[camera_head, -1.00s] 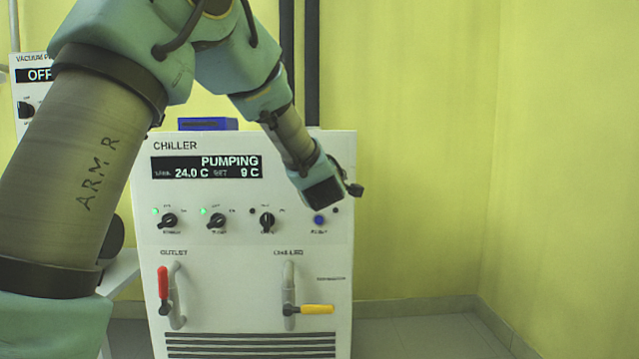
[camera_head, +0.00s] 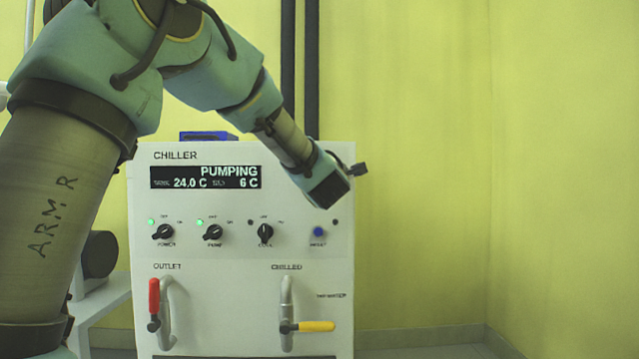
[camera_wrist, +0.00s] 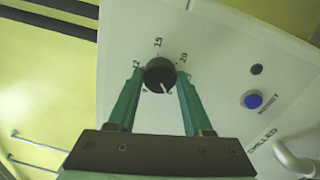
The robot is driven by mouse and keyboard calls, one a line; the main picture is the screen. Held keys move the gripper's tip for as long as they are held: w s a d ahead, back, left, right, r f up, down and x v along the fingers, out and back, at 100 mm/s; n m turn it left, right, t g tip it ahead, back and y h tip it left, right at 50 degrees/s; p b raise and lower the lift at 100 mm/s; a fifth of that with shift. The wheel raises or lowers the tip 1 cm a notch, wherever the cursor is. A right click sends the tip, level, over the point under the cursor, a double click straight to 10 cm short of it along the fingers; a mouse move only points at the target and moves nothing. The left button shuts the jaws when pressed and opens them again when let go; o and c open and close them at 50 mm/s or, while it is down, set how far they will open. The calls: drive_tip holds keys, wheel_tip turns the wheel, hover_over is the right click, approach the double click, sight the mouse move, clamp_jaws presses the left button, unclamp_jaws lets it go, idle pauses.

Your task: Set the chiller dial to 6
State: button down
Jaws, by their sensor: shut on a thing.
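The white chiller (camera_head: 240,240) stands ahead in the head view. Its black display (camera_head: 206,177) reads PUMPING, 24.0 C and a second value of 6 C. In the wrist view, the round black chiller dial (camera_wrist: 158,76) has a white pointer line and numbers around it, among them 15 and 20. My gripper (camera_wrist: 160,78) is shut on the dial, with one green finger on each side. In the head view my gripper (camera_head: 330,188) is at the chiller's upper right, and the dial is hidden behind it.
Black knobs for power (camera_head: 163,232), pump (camera_head: 213,233) and cool (camera_head: 265,234) and a blue reset button (camera_head: 319,232) sit below the display. Below are a red-handled valve (camera_head: 154,297) and a yellow-handled valve (camera_head: 315,326). A blue box (camera_head: 208,136) lies on top. The right side is clear.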

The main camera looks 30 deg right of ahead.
idle(0.4)
drive_tip(key=shift+c, duration=1.6)
unclamp_jaws()
drive_tip(key=p+v, duration=0.1)
drive_tip(key=v, duration=0.9)
drive_tip(key=shift+s+p, duration=0.35)
drive_tip(key=shift+p, duration=0.05)
drive_tip(key=shift+a+f, duration=0.1)
drive_tip(key=shift+a, duration=0.1)
